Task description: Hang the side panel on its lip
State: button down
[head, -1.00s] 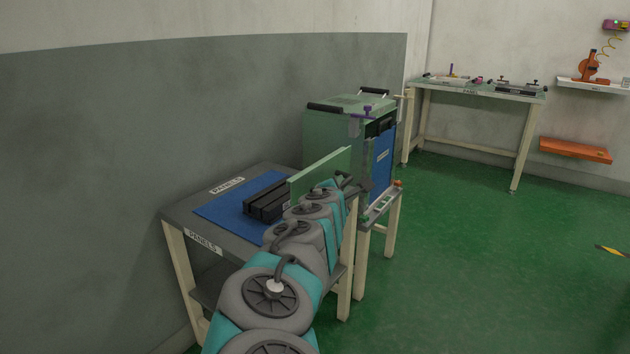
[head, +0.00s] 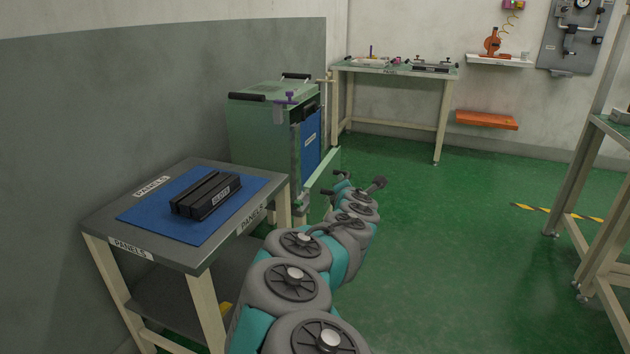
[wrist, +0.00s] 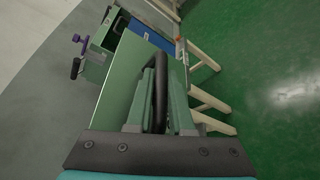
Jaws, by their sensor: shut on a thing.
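The side panel is a flat green plate. In the wrist view the panel (wrist: 121,82) fills the middle left, with a black bar handle (wrist: 160,95) on its face. My gripper (wrist: 161,88) is shut on this handle. In the head view the panel (head: 324,168) shows nearly edge-on as a pale green strip, in front of the green cabinet's right side. My gripper (head: 343,186) is partly hidden there by my arm. The cabinet (head: 262,135) has a blue front area (head: 311,138). It also shows in the wrist view (wrist: 125,35), beyond the panel. I cannot make out the lip.
A grey table (head: 105,222) marked PANELS stands at left, with a blue mat (head: 140,213) and black ribbed blocks (head: 205,195). A purple clamp (head: 285,97) sits on the cabinet's top edge. A workbench (head: 400,70) stands behind.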

jog(key=w+d+f, duration=0.1)
jog(key=w+d, duration=0.1)
jog(key=d, duration=0.4)
jog(key=shift+f, duration=0.3)
jog(key=shift+a, duration=0.1)
jog(key=shift+w, duration=0.1)
